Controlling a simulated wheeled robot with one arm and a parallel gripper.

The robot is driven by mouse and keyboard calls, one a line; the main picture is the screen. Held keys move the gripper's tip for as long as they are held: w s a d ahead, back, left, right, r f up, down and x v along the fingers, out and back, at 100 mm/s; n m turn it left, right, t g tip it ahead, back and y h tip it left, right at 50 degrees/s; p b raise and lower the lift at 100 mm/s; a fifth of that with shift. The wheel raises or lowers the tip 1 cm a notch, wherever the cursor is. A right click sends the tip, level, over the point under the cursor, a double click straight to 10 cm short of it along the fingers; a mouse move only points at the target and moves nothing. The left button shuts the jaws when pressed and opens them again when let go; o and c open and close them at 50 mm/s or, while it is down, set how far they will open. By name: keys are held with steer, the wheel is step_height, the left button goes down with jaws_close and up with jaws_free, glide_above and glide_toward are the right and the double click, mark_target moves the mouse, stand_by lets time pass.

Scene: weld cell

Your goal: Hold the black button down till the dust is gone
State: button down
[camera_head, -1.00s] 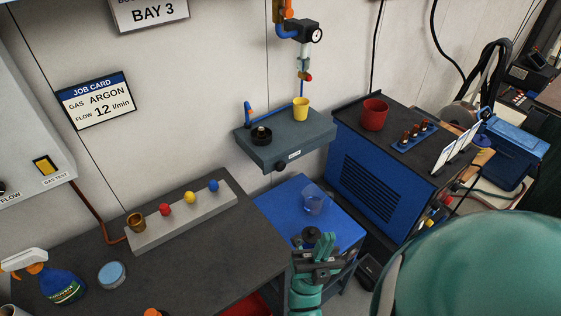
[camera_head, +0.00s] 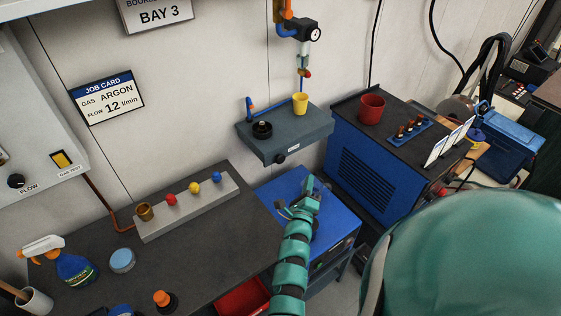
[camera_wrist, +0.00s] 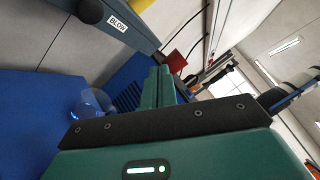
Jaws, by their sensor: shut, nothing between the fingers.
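The black button (camera_head: 280,159) sticks out of the front of the grey wall unit (camera_head: 300,146). In the wrist view it shows at the top left (camera_wrist: 89,10), beside the label BLOW (camera_wrist: 118,23). My gripper (camera_head: 308,187) is shut and empty, below and to the right of the button over the blue cabinet, apart from the button. In the wrist view its fingers (camera_wrist: 159,85) point toward the area below the wall unit. A clear cup (camera_wrist: 91,106) stands on the blue top left of the fingers; my arm mostly hides it in the head view. I cannot make out any dust.
A yellow cup (camera_head: 300,104) and a round black piece (camera_head: 262,130) sit on the wall unit. A blue machine (camera_head: 362,165) with a red cup (camera_head: 372,108) stands to the right. The dark bench (camera_head: 205,245) on the left holds several coloured knobs and a spray bottle (camera_head: 75,268).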

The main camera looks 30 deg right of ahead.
mark_target(280, 158)
steer(key=shift+w+a+f+m+y, duration=0.3)
steer(key=shift+f+m+y, duration=0.15)
steer(key=shift+f, duration=0.1)
steer(key=shift+w+a+f+m+y, duration=0.25)
steer(key=shift+w+f+m+y, duration=0.1)
steer(key=shift+f+m, duration=0.15)
steer(key=shift+w, duration=0.1)
steer(key=w, duration=0.8)
steer(key=shift+w+a+p, duration=0.25)
steer(key=shift+a+p, duration=0.05)
steer(key=shift+p, duration=0.1)
steer(key=shift+w+f+b, duration=0.1)
steer(key=shift+w+b, duration=0.25)
steer(key=shift+b, duration=0.25)
stand_by(1.0)
steer(key=shift+w+a+b, duration=0.1)
steer(key=shift+w+b, duration=0.4)
steer(key=shift+w, duration=0.15)
stand_by(2.1)
